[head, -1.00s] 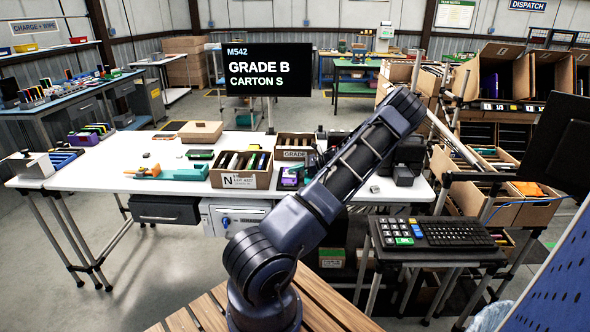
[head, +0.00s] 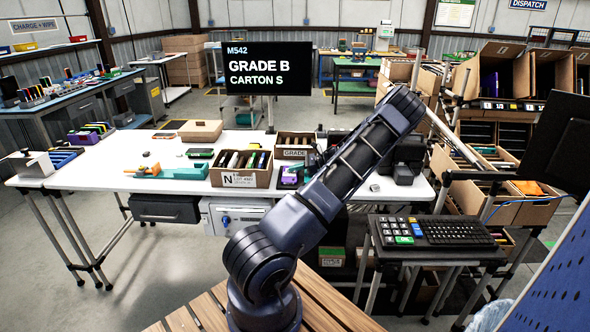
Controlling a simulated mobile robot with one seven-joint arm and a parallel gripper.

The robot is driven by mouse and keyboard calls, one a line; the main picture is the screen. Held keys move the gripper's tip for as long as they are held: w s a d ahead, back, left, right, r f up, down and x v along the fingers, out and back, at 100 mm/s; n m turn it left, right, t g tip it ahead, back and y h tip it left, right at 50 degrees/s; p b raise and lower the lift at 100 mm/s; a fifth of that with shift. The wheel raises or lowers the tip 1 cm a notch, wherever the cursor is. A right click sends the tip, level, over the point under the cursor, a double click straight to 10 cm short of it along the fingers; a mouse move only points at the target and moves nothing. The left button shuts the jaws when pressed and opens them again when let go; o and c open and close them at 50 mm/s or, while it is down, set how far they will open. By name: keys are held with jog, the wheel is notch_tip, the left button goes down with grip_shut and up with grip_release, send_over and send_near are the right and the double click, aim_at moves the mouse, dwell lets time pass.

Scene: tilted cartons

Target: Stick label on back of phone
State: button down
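A dark phone (head: 200,153) with a green edge lies on the white table. Another flat phone-like piece (head: 164,135) lies farther back on the left. A purple-and-dark item (head: 291,175) lies beside the front carton, partly behind my arm. No label can be made out at this size. My arm reaches up and right over the table, then bends away. My gripper is hidden behind the arm links, so its fingers and anything in them cannot be seen.
The front carton (head: 222,180), marked N, holds several upright devices. A second carton (head: 279,154), marked GRADE, stands behind it. A teal fixture (head: 184,174) and tan box (head: 201,131) stand on the white table (head: 100,178). The screen (head: 269,90) reads M542, GRADE B, CARTON S.

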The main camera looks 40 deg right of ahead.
jog(key=c, duration=1.6)
grip_release()
jog(key=v, duration=1)
jog(key=shift+s+d+r, duration=0.25)
jog(key=shift+r, duration=2.95)
